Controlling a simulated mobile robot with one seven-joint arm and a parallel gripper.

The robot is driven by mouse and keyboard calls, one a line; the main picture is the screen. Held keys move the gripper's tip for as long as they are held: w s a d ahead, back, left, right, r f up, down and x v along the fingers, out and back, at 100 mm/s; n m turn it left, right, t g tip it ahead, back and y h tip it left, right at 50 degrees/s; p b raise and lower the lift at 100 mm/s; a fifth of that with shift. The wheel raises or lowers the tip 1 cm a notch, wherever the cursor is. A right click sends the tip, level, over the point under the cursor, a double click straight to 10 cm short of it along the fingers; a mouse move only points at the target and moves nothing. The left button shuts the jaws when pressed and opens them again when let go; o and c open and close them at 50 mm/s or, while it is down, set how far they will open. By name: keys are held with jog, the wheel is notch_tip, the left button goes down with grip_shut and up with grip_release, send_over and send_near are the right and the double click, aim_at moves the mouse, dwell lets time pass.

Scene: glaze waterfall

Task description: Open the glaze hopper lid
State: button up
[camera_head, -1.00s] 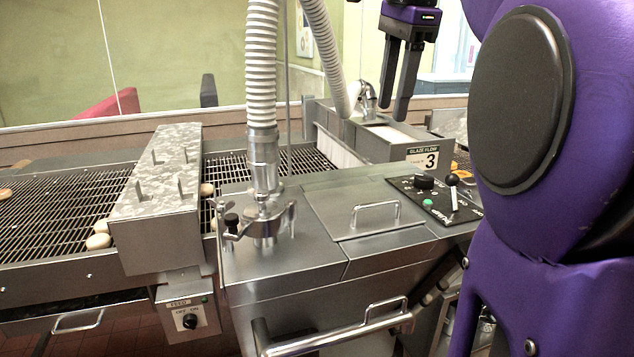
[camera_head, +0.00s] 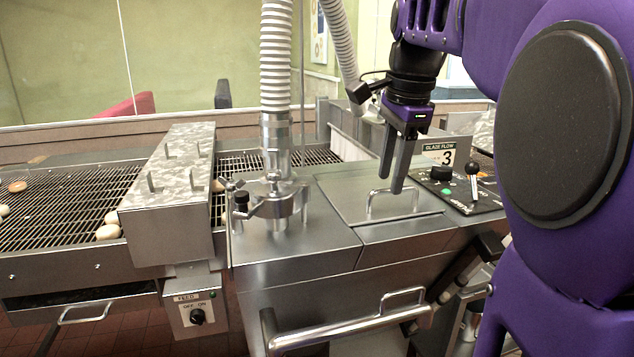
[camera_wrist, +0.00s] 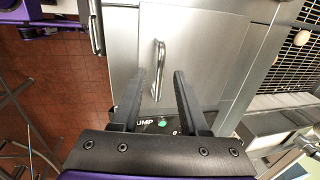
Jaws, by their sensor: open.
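The glaze hopper lid (camera_head: 350,197) is a flat steel panel, closed flush in the top of the steel machine. Its handle (camera_head: 393,192) is a low bar loop standing up from the lid. In the wrist view the handle (camera_wrist: 158,70) shows as a bright bar on the lid (camera_wrist: 195,50), ahead of the fingertips. My gripper (camera_head: 390,182) is open and empty, pointing down just above the handle, its dark fingers overlapping it in the head view. In the wrist view the gripper (camera_wrist: 152,88) has its fingers apart either side of the handle's line. Contact cannot be told.
A control panel (camera_head: 457,191) with a black-knobbed lever (camera_head: 473,180) lies right of the lid. A ribbed hose (camera_head: 276,60) with a clamp rises on the left. A front rail (camera_head: 345,328) and wire conveyor (camera_head: 60,210) are nearby.

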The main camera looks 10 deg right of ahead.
jog(key=shift+w+f, duration=0.15)
jog(key=shift+f, duration=0.55)
grip_shut()
dwell(1.0)
